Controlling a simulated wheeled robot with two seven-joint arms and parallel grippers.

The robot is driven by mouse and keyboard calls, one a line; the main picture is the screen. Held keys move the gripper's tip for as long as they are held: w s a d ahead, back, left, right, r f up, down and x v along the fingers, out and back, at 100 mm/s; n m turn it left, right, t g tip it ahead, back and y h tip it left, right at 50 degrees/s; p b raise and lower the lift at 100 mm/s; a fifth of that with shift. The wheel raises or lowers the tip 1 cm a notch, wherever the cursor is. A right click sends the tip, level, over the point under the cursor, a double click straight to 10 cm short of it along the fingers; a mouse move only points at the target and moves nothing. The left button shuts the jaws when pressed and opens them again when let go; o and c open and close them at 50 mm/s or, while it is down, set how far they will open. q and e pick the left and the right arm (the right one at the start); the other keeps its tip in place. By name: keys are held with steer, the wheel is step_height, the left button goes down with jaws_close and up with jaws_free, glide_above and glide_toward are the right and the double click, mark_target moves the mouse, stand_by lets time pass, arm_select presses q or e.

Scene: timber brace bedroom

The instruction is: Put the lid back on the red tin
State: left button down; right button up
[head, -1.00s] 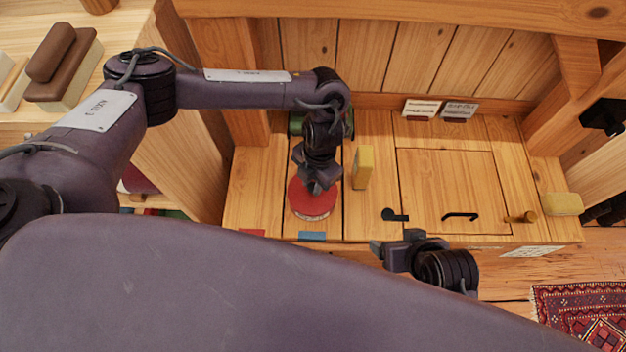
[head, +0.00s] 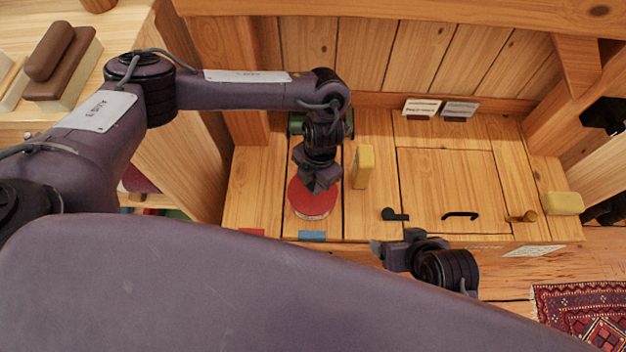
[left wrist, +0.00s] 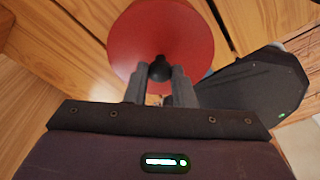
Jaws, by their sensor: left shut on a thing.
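A round red lid (head: 305,203) with a black knob shows under my left gripper (head: 317,188). In the left wrist view the red lid (left wrist: 140,50) fills the top middle, and the left gripper (left wrist: 160,76) is shut on its black knob (left wrist: 159,69). A pale rim shows at the near edge of the red disc in the head view. The lid hides what is beneath it, so I cannot tell whether it rests on the red tin. My right gripper (head: 378,249) is near the bench's front edge; its jaw opening is unclear.
A yellow block (head: 362,167) stands close to the right of the lid. A green object (head: 296,123) is partly hidden behind my left wrist. A hatch (head: 450,185) with a black handle (head: 460,215), a brass peg (head: 522,217) and a pale yellow block (head: 562,203) lie farther right.

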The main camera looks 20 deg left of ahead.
arm_select(q)
steer(key=c, duration=0.7)
jaws_free()
steer(key=shift+o, duration=0.2)
steer(key=shift+r+p, duration=3)
steer(key=shift+r, duration=0.55)
steer(key=shift+c, duration=0.4)
jaws_close()
steer(key=shift+f, duration=0.25)
